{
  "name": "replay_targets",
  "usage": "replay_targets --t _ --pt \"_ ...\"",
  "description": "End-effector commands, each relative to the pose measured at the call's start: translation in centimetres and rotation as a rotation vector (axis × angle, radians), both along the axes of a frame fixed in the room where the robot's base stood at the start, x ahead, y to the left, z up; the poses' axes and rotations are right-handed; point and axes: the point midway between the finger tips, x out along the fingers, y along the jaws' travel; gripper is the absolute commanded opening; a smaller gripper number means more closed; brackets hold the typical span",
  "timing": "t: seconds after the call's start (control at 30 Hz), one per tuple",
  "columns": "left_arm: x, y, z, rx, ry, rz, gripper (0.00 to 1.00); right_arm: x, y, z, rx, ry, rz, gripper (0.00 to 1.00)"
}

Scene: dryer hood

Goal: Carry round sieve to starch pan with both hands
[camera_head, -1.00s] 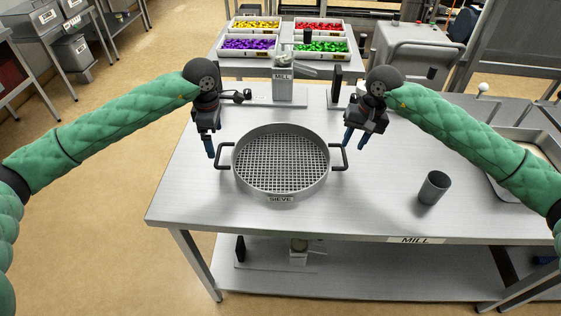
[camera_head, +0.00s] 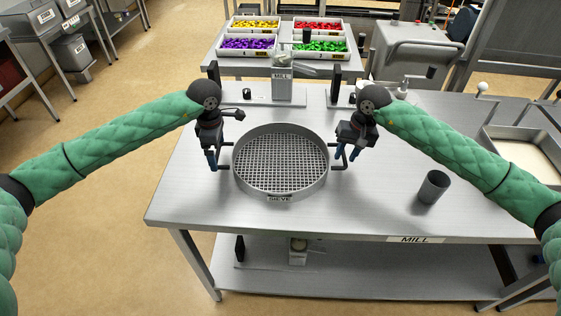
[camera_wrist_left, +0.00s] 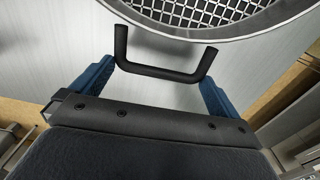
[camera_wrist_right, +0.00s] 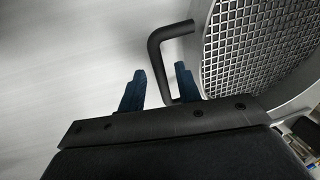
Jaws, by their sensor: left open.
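The round grey sieve (camera_head: 268,193) sits flat on the steel table, with a black handle on its left and right sides. My left gripper (camera_head: 213,163) is at the left handle. In the left wrist view the left gripper (camera_wrist_left: 152,88) is open wide, with that handle (camera_wrist_left: 165,72) between its fingertips. My right gripper (camera_head: 345,158) is at the right handle; in the right wrist view its fingers (camera_wrist_right: 160,80) are apart, one on each side of the handle bar (camera_wrist_right: 160,68). The starch pan (camera_head: 503,175), holding pale powder, is at the table's right end.
A dark grey cup (camera_head: 433,187) stands on the table (camera_head: 370,215) between sieve and pan. A mill (camera_head: 282,85) stands behind the sieve. Trays of coloured pieces (camera_head: 249,44) are on a table further back.

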Motion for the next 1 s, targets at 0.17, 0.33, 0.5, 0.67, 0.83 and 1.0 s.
replay_targets --t 0.17,0.33,0.5,0.67,0.83,1.0 --pt "0.0 0.0 -1.6 0.000 0.000 0.000 1.00 0.0 0.3 -1.6 0.000 0.000 0.000 0.34" --pt "0.0 0.0 -2.1 0.000 -0.001 -0.001 1.00 0.0 0.4 -2.1 0.001 -0.001 0.000 0.34" --pt "0.0 0.0 -2.1 0.000 -0.001 -0.001 1.00 0.0 0.4 -2.1 0.000 -0.001 0.000 0.34" --pt "0.0 0.0 -2.1 0.000 -0.001 -0.001 0.82 0.0 0.4 -2.1 0.000 -0.001 0.000 0.16" --pt "0.0 0.0 -2.1 0.000 -0.001 0.000 0.49 0.0 0.4 -2.1 0.000 -0.001 0.000 0.00" --pt "0.0 0.0 -2.1 0.000 -0.001 0.000 0.36 0.0 0.4 -2.1 0.000 -0.001 0.000 0.00"
